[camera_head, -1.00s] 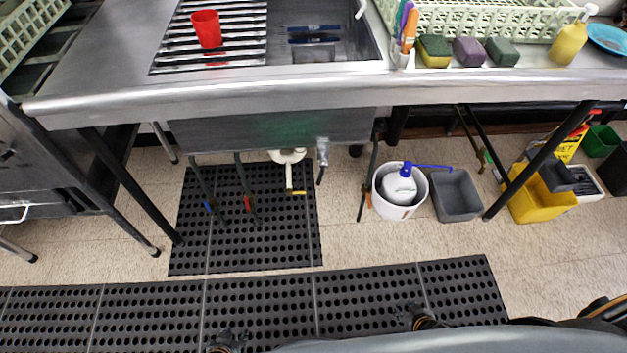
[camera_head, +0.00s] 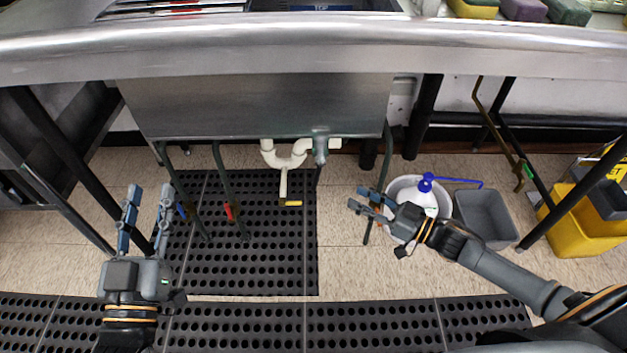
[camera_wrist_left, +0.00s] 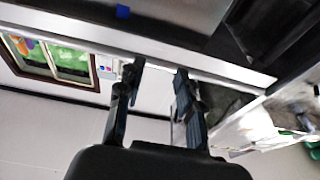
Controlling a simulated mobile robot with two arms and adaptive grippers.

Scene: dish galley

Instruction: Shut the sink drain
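The sink (camera_head: 255,105) shows its steel underside and front below the counter edge. A white drain pipe (camera_head: 284,157) with a U-bend hangs under it, with a small yellow handle (camera_head: 291,203) at its lower end. A grey metal fitting (camera_head: 320,150) hangs just right of the bend. My left gripper (camera_head: 150,192) is open and empty, left of the drain pipe and pointing up the picture; its spread fingers also show in the left wrist view (camera_wrist_left: 158,75). My right gripper (camera_head: 360,197) is open and empty, right of the drain pipe and apart from it.
Pipes with a blue handle (camera_head: 182,211) and a red handle (camera_head: 229,211) stand between my left gripper and the drain. A white bucket (camera_head: 441,200) and grey bin (camera_head: 485,218) stand right, near my right arm. A black mat (camera_head: 265,250) covers the floor.

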